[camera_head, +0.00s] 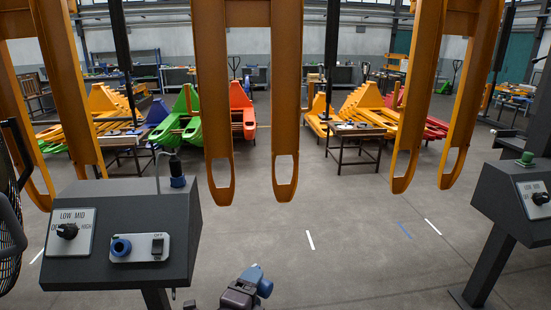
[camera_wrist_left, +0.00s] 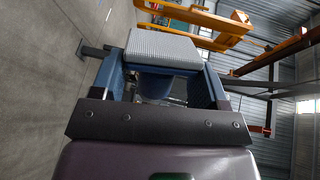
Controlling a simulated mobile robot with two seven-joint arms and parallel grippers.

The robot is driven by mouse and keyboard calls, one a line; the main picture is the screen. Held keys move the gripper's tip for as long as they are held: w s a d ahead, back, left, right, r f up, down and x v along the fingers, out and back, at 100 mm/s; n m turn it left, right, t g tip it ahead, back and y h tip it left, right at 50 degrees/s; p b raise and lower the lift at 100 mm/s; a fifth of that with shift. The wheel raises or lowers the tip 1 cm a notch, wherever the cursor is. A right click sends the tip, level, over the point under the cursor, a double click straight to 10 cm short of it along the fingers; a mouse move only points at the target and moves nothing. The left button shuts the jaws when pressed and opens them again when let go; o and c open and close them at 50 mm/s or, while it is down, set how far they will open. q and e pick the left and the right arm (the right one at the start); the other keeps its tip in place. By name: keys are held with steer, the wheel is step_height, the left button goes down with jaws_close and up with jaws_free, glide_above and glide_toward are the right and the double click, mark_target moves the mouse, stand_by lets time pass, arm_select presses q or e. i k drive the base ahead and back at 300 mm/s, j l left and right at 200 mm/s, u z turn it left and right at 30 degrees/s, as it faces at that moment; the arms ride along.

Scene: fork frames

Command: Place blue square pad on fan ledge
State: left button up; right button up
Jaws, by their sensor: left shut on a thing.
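A dark grey sloped control stand (camera_head: 120,210) is at the left in the head view, with a LOW/MID/HIGH dial plate, a blue knob and an OFF switch. Part of a fan cage (camera_head: 12,210) shows at the left edge. I cannot make out which surface is the fan ledge. My left gripper (camera_head: 258,280) is at the bottom of the head view, right of the stand and apart from it. In the left wrist view, the left gripper (camera_wrist_left: 160,85) is shut on a square pad (camera_wrist_left: 163,48), whose textured face looks pale grey. My right gripper is out of view.
A second control stand (camera_head: 515,200) is at the right. Orange forked frames (camera_head: 285,110) hang in front of me. Green, red and yellow pallet-truck-like pieces and a small table (camera_head: 357,137) stand farther back. The grey floor (camera_head: 350,250) between the stands is clear.

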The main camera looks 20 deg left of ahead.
mark_target(112, 191)
steer(key=i+u, duration=0.15)
steer(key=u, duration=0.2)
steer(key=i+l+u, duration=0.1)
steer(key=u, duration=0.25)
steer(key=i+l+u, duration=0.15)
steer(key=u, duration=0.2)
steer(key=i+l+u, duration=0.2)
steer(key=u, duration=0.2)
steer(key=i+l+u, duration=0.35)
steer(key=i+j, duration=0.05)
